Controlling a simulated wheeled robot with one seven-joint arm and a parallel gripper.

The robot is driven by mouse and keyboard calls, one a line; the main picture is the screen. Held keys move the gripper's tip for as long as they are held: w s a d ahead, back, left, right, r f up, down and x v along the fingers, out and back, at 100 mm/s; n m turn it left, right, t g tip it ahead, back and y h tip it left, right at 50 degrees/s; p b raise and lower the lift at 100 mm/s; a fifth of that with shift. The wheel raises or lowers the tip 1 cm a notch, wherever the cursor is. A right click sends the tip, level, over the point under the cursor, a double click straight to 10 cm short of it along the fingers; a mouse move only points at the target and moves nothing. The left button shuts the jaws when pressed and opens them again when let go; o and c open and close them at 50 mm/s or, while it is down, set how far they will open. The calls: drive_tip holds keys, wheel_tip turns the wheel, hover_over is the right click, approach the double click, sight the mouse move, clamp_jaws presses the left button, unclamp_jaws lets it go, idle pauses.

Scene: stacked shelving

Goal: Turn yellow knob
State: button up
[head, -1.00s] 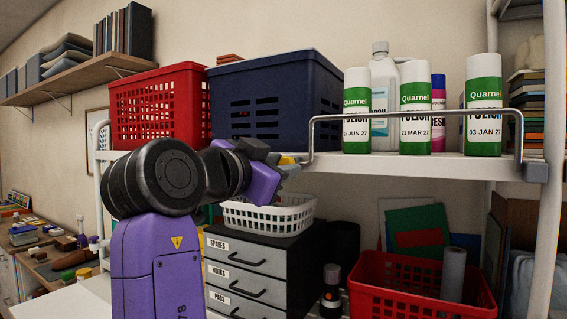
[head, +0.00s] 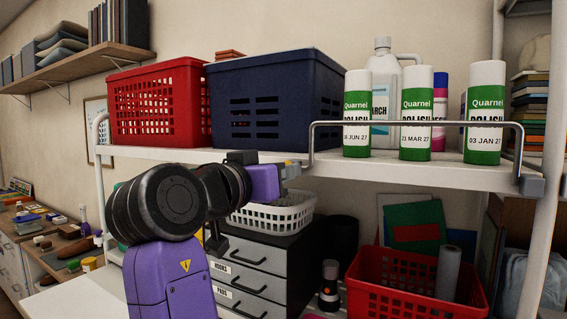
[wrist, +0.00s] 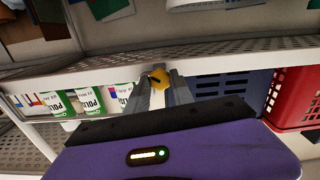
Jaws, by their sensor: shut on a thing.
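The yellow knob (wrist: 157,77) shows in the wrist view, at the edge of the white shelf. My gripper (wrist: 160,86) has its two grey fingers on either side of the knob and is shut on it. In the head view my gripper (head: 290,171) is at the front edge of the upper shelf (head: 400,175), below the navy basket. The knob is hidden there behind the gripper and wrist.
A red basket (head: 158,105) and a navy basket (head: 272,100) stand on the upper shelf. Several green-and-white cans stand behind a metal rail (head: 312,145) at right. Below are a white basket (head: 275,214), a drawer unit (head: 255,258) and a red crate (head: 410,285).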

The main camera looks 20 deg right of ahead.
drive_tip(key=shift+n, duration=1.6)
drive_tip(key=n, duration=0.3)
drive_tip(key=o, duration=0.7)
drive_tip(key=v, duration=0.5)
